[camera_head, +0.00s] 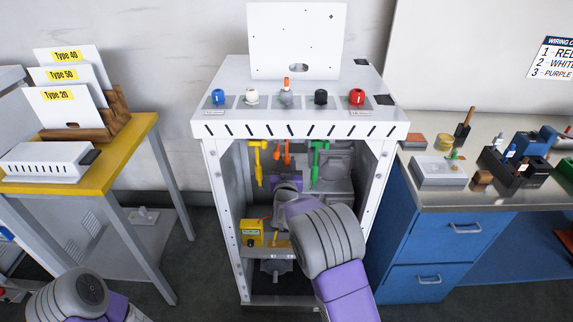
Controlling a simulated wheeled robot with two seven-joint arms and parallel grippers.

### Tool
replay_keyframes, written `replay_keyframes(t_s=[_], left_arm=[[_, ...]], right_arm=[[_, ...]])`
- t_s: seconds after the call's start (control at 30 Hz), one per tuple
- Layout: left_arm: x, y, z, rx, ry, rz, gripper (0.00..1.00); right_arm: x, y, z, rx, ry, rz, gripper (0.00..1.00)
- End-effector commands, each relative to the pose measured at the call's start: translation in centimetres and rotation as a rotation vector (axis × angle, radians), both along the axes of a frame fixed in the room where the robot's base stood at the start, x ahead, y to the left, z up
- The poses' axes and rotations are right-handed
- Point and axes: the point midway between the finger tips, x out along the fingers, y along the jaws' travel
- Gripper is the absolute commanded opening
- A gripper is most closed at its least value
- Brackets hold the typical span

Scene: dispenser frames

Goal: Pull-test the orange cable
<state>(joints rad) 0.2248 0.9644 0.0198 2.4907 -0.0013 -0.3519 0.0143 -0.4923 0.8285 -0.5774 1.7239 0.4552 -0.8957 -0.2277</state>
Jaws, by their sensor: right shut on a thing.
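The orange cable (282,152) hangs inside the open white dispenser frame, between a yellow cable (257,160) on the left and a green cable (316,158) on the right. My right gripper (287,180) reaches into the frame from the front, just under the orange cable, and is shut on its lower end. The wrist hides the fingertips and the grip. Above, a grey fitting with an orange top (286,92) stands in the row on the frame's top panel (350,129). Only part of my left arm shows at the lower left; its gripper is out of view.
The frame's side posts (222,220) stand close on both sides of my right arm. A yellow box (251,232) sits low inside. A yellow-edged table (110,175) with type plates stands left; a blue workbench (428,240) with tools stands right.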

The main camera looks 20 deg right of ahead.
Motion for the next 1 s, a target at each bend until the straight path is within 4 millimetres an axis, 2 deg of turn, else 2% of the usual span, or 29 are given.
replay_keyframes(t_s=[0.57, 1.0], left_arm=[[0.01, 0.0, -0.06, 0.0, 0.0, 0.0, 0.43], [0.0, 0.0, -0.6, 0.0, 0.0, 0.0, 0.43]], right_arm=[[0.0, 0.0, -0.05, 0.0, 0.0, 0.0, 0.0], [-0.05, 0.02, -0.85, 0.0, 0.005, 0.0, 0.0]])
